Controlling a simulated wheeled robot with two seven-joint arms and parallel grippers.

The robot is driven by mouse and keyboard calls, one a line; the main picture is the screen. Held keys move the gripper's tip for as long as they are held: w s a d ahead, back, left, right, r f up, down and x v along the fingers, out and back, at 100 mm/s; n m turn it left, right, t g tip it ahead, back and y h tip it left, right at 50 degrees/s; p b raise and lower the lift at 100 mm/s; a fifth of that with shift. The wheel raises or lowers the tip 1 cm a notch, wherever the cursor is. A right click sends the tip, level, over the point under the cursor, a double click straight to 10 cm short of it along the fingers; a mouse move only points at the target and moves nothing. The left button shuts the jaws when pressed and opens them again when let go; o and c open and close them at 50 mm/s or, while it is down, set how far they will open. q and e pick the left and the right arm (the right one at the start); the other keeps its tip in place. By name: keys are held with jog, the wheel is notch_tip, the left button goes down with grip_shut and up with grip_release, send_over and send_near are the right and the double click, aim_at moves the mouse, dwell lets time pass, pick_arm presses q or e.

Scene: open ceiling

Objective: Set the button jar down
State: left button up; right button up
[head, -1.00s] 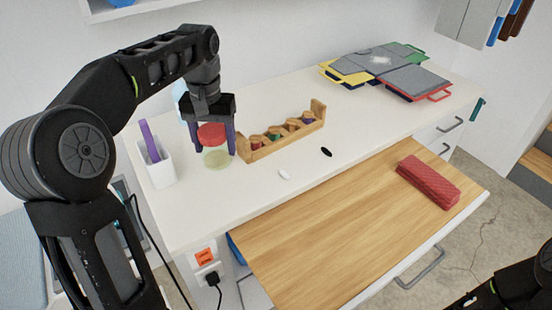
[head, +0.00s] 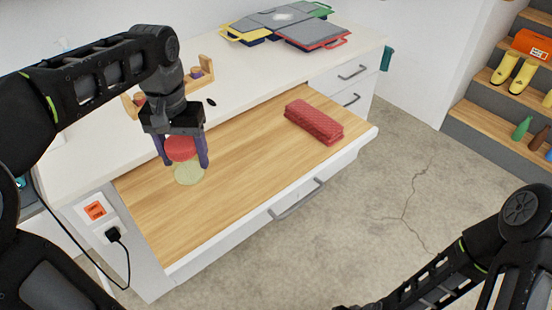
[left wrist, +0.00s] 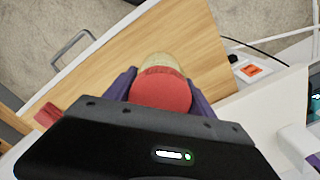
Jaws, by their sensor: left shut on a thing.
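The button jar (head: 188,174) has a red lid and a pale yellowish body. My left gripper (head: 183,162) is shut on it around the lid, with a purple finger on each side. In the head view the jar is over the left part of the pulled-out wooden board (head: 240,140). I cannot tell whether its base touches the board. In the left wrist view the red lid of the jar (left wrist: 162,92) is between the fingers, with wood behind it. My right arm shows at the lower right of the head view, but its fingers are not clearly visible.
A red textured case (head: 314,122) lies on the right part of the board. A wooden rack (head: 200,74) stands on the white desk top (head: 262,68), partly behind my left arm. Folders (head: 285,25) lie at the back. The board's middle is clear.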

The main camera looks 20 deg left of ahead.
aim_at(190, 175)
pick_arm(q)
jog(key=shift+a+f, duration=0.1)
jog(key=shift+a, duration=0.1)
jog(key=shift+f, duration=3.1)
jog(key=shift+f, duration=1.9)
jog(key=shift+f, duration=0.1)
jog(key=o, duration=1.6)
jog(key=shift+d, duration=0.1)
